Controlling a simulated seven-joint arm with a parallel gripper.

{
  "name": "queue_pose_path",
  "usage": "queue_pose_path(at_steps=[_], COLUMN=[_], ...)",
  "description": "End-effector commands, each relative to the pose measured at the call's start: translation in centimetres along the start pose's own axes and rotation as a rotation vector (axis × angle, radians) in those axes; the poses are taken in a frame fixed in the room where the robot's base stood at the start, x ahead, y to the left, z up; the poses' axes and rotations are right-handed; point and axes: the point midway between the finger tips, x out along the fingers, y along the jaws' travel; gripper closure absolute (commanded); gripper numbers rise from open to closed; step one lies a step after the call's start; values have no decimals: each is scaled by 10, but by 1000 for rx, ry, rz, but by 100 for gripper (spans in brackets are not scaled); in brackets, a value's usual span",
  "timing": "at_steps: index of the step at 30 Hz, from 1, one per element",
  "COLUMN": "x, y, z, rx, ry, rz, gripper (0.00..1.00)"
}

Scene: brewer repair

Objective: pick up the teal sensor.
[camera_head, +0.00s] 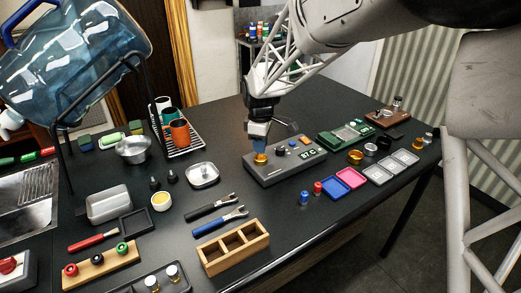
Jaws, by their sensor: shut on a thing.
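My gripper (258,139) points down over the left end of a grey device (285,161) with a small display. It is shut on a small bluish piece (259,146), which looks like the teal sensor; the fingers hide much of it. The piece is just above a gold round fitting (261,159) on the device. I cannot tell whether it touches the fitting. Orange and blue parts sit on the device's top to the right of my gripper.
A green device (345,135) stands behind right. Pink and blue trays (345,180) and grey trays (391,167) lie to the right. Two wrenches (220,222) and a wooden divided box (233,248) are in front. A cup rack (185,146) stands left.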

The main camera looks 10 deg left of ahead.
Motion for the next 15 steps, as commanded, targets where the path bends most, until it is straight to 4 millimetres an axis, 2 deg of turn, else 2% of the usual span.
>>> queue_pose_path(at_steps=[15], x=[-10], y=[-65], z=[35], rx=[0], ry=[1], rz=[2], gripper=[100])
